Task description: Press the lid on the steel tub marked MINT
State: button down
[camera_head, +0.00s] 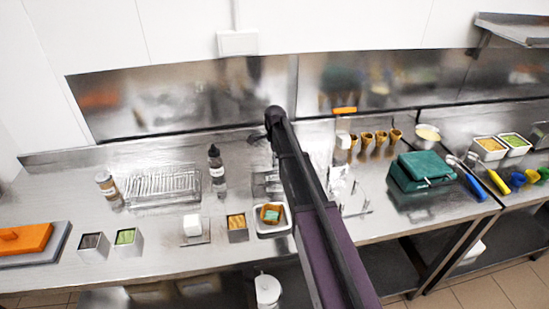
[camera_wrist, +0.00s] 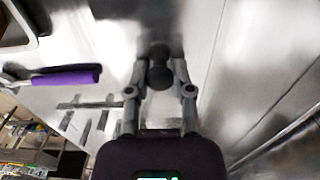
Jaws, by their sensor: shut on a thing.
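In the wrist view my gripper (camera_wrist: 160,76) has its two fingers closed on a dark, rounded knob (camera_wrist: 160,62). Whether a lid lies under the knob is hard to tell against the shiny steel. In the head view my arm crosses the middle of the counter and my fingers cannot be made out. Small square steel tubs stand at the counter's front: one with dark contents (camera_head: 93,246), one with green (camera_head: 127,238) and one with yellow-orange (camera_head: 238,225). No MINT marking is readable at this size.
A wire rack (camera_head: 163,187), a dark bottle (camera_head: 216,168) and an orange block (camera_head: 25,238) on a tray stand left of my arm. A green box (camera_head: 422,171) and several cones stand right. In the wrist view a purple-handled tool (camera_wrist: 67,76) lies left of my gripper.

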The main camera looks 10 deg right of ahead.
jog(key=shift+c, duration=2.1)
grip_release()
jog(key=o, duration=0.4)
jog(key=shift+r, duration=0.1)
jog(key=shift+r+p, duration=3.4)
jog(key=shift+p, duration=0.15)
grip_shut()
